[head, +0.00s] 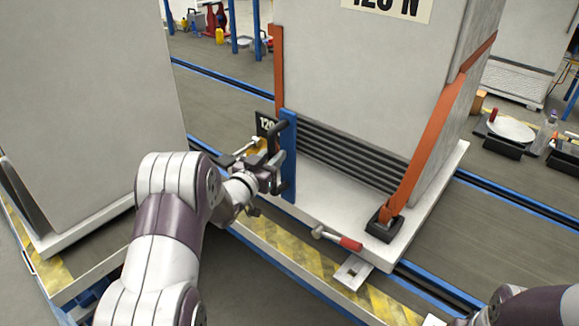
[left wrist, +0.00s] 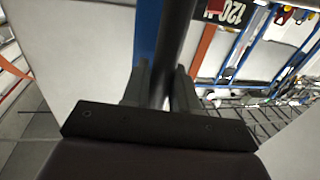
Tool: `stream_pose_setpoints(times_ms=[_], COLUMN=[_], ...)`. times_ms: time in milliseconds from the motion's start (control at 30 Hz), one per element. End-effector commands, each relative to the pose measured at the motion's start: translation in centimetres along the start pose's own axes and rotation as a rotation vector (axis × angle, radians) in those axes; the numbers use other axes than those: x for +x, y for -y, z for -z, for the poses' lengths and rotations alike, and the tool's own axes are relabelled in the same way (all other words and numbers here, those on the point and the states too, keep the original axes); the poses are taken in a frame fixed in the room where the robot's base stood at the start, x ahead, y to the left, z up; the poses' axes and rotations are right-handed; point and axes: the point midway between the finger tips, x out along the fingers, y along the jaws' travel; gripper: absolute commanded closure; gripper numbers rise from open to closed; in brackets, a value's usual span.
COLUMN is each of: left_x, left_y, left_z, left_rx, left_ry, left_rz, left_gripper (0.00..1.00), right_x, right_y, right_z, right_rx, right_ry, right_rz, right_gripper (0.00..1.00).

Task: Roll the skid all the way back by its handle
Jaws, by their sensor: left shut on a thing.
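The skid (head: 315,205) is a white base bearing a tall grey block (head: 350,70) tied with orange straps, marked 120 N. A blue upright plate (head: 289,160) at its front left carries a black bar handle (head: 280,130). My left gripper (head: 274,174) is shut on the handle; in the left wrist view the dark bar (left wrist: 176,45) runs between both fingers (left wrist: 160,90), with the blue plate (left wrist: 147,35) beside it. My fingers hide part of the handle in the head view. Only part of my right arm shows at the lower right; its gripper is out of view.
A second grey block on a white base (head: 85,225) stands close at left. A red-handled lever (head: 345,242) sits at the skid's front edge. Yellow-black hazard strips (head: 270,240) and blue-edged floor rails (head: 440,290) run along the floor.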

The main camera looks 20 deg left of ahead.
Motion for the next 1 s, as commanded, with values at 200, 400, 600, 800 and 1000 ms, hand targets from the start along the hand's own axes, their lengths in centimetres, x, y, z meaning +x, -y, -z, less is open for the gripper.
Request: stream_pose_setpoints(times_ms=[200, 400, 600, 800, 1000], left_x=[0.1, 0.1, 0.0, -1.1, -6.4], left_y=[0.7, 0.8, 0.7, 0.7, 0.8], left_z=[0.3, 0.3, 0.2, 0.1, 0.3], left_rx=[0.003, 0.003, 0.002, 0.001, 0.000], left_ry=[-0.005, -0.006, -0.003, 0.001, 0.000], left_rz=[0.006, 0.008, 0.005, 0.006, 0.010], left_gripper=[1.00, 0.56, 0.54, 0.54, 0.54], right_x=[0.0, 0.0, 0.0, -0.2, -1.1], right_y=[0.0, 0.0, 0.0, 0.0, 0.0], right_z=[0.0, 0.0, 0.0, 0.0, 0.1], right_rx=[0.000, 0.000, 0.000, 0.000, 0.000], right_ry=[0.001, 0.000, 0.000, 0.001, 0.000], right_rz=[0.000, 0.000, 0.000, 0.000, 0.000], right_gripper=[0.57, 0.57, 0.57, 0.57, 0.57])
